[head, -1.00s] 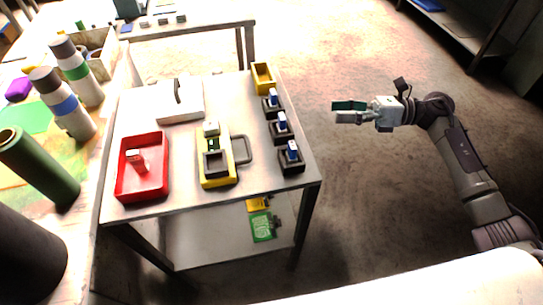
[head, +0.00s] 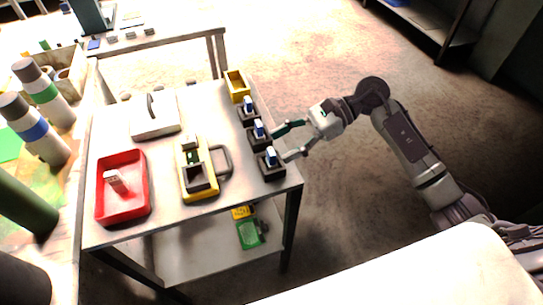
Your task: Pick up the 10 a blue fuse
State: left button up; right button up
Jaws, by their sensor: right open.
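Three small blue-and-white fuses stand upright in separate black holders along the table's right edge: a far one (head: 249,103), a middle one (head: 258,128) and a near one (head: 270,154). Any rating marks are too small to read, so I cannot tell which is the 10 A one. My right gripper (head: 283,144) is open and empty. Its fingers reach in from the right, with the tips just right of the middle and near holders. Whether a fingertip touches a holder is unclear. My left gripper is out of view.
A red tray (head: 146,206) holds a small pale-and-red piece (head: 115,181). A yellow-and-black device (head: 199,180) with a grey loop stands mid-table. A white box (head: 155,124) and a yellow bin (head: 237,84) are farther back.

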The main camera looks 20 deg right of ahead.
aim_at(271, 151)
jog(key=x, duration=0.1)
jog(key=p+x, duration=0.1)
jog(key=x, duration=0.1)
jog(key=shift+s+a, duration=0.2)
jog(key=shift+a, duration=0.1)
jog(key=shift+a+f, duration=0.1)
jog(key=shift+f, duration=0.05)
grip_shut()
